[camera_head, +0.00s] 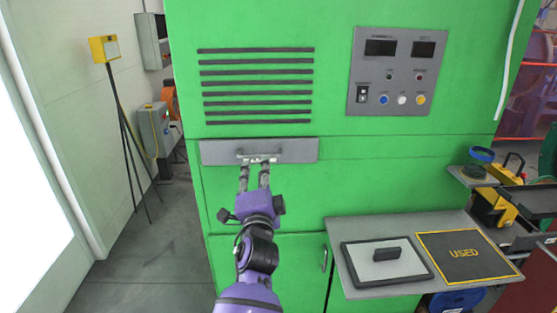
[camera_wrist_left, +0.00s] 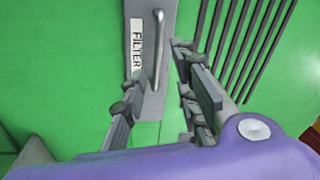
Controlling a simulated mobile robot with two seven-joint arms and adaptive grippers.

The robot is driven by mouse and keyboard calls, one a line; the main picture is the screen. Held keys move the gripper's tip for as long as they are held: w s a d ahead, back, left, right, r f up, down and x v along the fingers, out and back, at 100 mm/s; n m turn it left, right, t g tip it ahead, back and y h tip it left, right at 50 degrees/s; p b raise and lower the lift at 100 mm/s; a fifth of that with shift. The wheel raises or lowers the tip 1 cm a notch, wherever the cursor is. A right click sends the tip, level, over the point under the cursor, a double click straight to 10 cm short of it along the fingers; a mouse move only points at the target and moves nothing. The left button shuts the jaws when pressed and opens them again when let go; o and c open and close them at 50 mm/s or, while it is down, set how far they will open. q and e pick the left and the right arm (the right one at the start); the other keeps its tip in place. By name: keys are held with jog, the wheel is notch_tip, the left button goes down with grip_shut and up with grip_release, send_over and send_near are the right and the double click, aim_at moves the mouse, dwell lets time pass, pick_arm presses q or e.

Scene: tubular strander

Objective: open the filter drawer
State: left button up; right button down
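The filter drawer (camera_head: 300,149) is a wide grey front in the green cabinet, under the vent slots. It looks flush with the cabinet. Its bar handle (camera_head: 261,153) is near the middle; the handle also shows in the left wrist view (camera_wrist_left: 157,50), beside a white label (camera_wrist_left: 137,46) reading FILTER. My left gripper (camera_head: 256,170) is just in front of the drawer at the handle. Its two fingers, also in the left wrist view (camera_wrist_left: 156,80), are apart, one on each side of the handle's line. I see no contact with the handle. My right gripper is not in view.
A grey shelf (camera_head: 340,262) at lower right holds a grey-white panel with a black grip (camera_head: 386,262) and a mat marked USED (camera_head: 466,256). A control panel (camera_head: 398,72) is at upper right. A yellow box on a tripod (camera_head: 104,49) stands at left.

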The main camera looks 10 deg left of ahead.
aim_at(258, 156)
pick_arm(q)
jog(key=w+m, duration=0.1)
jog(key=w, duration=0.1)
jog(key=w+a+m, duration=0.1)
jog(key=w, duration=0.1)
jog(key=w+a+r+m, duration=0.1)
jog(key=w, duration=0.2)
jog(key=shift+w+a, duration=0.1)
jog(key=shift+a, duration=0.05)
jog(key=c, duration=0.6)
grip_shut()
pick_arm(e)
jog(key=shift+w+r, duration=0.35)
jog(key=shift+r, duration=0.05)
